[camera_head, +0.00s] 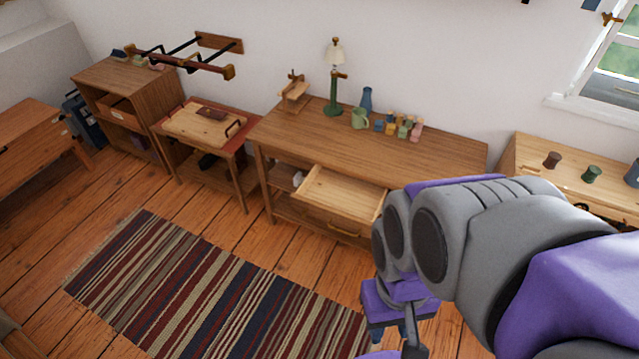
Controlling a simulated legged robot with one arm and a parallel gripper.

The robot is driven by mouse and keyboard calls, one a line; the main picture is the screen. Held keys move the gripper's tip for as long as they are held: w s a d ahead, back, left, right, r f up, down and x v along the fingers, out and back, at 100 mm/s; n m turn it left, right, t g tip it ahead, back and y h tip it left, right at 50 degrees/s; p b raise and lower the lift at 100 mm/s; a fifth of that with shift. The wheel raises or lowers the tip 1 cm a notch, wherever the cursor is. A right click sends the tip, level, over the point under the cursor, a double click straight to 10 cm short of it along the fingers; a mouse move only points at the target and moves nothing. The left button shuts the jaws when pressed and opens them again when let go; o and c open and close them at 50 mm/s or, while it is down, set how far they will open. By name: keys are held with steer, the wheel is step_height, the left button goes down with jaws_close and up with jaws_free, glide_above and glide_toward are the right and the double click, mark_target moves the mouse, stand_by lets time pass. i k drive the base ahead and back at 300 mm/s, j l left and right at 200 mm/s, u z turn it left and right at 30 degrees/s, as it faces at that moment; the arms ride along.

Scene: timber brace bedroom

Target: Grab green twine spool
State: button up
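A small dark green spool (591,174), which looks like the green twine spool, stands on the light wood table (540,165) at the right. A brown spool (552,159) stands to its left, and a dark blue item (633,173) is at the picture's right edge. My arm fills the lower right, in front of part of that table. The end of my arm, with my gripper (405,343), shows only partly at the bottom edge, well left of and apart from the green spool. Its fingers are cut off, so I cannot tell whether it is open.
A wooden desk (420,158) with an open, empty-looking drawer (340,192) stands in the middle, holding a green lamp (334,95), a jug (360,118) and small blocks (404,127). A striped rug (215,290) lies on open floor. A small table (240,130) and shelf (125,75) stand left.

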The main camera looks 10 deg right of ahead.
mark_target(589, 177)
steer(key=z, duration=1.95)
steer(key=i+l+u, duration=0.3)
steer(key=i+l, duration=1.5)
